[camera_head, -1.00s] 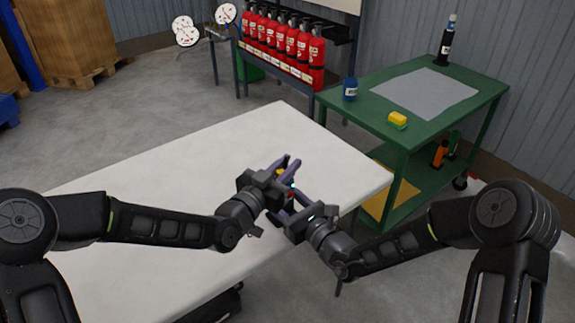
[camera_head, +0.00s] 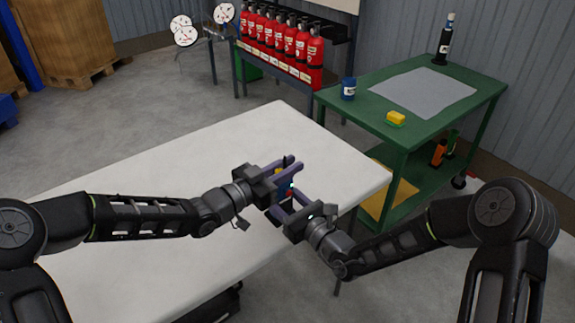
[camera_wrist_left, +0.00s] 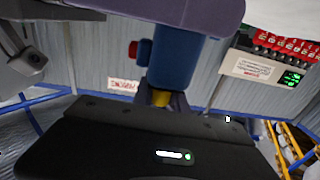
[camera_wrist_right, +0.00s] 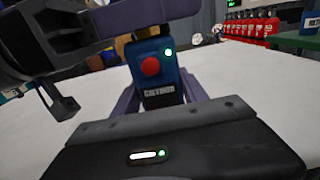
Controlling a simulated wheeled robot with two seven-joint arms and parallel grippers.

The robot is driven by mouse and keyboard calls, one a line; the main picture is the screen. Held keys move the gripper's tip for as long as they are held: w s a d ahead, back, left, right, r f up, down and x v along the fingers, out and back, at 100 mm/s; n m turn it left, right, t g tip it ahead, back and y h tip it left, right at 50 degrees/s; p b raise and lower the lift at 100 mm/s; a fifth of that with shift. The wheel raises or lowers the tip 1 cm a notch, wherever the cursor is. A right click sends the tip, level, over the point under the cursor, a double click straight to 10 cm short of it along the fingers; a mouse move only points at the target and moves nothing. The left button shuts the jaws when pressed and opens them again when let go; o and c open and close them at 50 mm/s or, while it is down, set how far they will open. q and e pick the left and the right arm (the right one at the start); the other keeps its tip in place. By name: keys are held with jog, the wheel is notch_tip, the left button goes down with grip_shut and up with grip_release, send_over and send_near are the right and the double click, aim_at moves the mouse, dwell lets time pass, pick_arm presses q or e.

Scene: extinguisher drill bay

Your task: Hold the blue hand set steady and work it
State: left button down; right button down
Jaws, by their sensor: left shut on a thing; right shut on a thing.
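The blue hand set (camera_head: 284,183) is held upright above the white table, partly hidden by my fingers in the head view. In the right wrist view the hand set (camera_wrist_right: 165,82) shows a red button, a lit green lamp and a white label. In the left wrist view the hand set (camera_wrist_left: 173,65) shows its red button from the side and a yellow part below. My left gripper (camera_head: 288,172) is shut on its upper part from the left. My right gripper (camera_head: 287,205) is shut on its lower part from the near right side.
The white table (camera_head: 130,185) is otherwise bare. Several red extinguishers (camera_head: 285,42) stand on a rack behind.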

pick_arm(q)
jog(key=shift+s+d+m+g+h, duration=0.1)
jog(key=shift+d+m+g+h, duration=0.05)
jog(key=shift+m+g+h, duration=0.55)
jog(key=c, duration=1.3)
grip_release()
jog(key=shift+s, duration=0.1)
jog(key=v, duration=1.2)
jog(key=shift+r, duration=0.2)
pick_arm(e)
jog(key=c, duration=0.5)
grip_release()
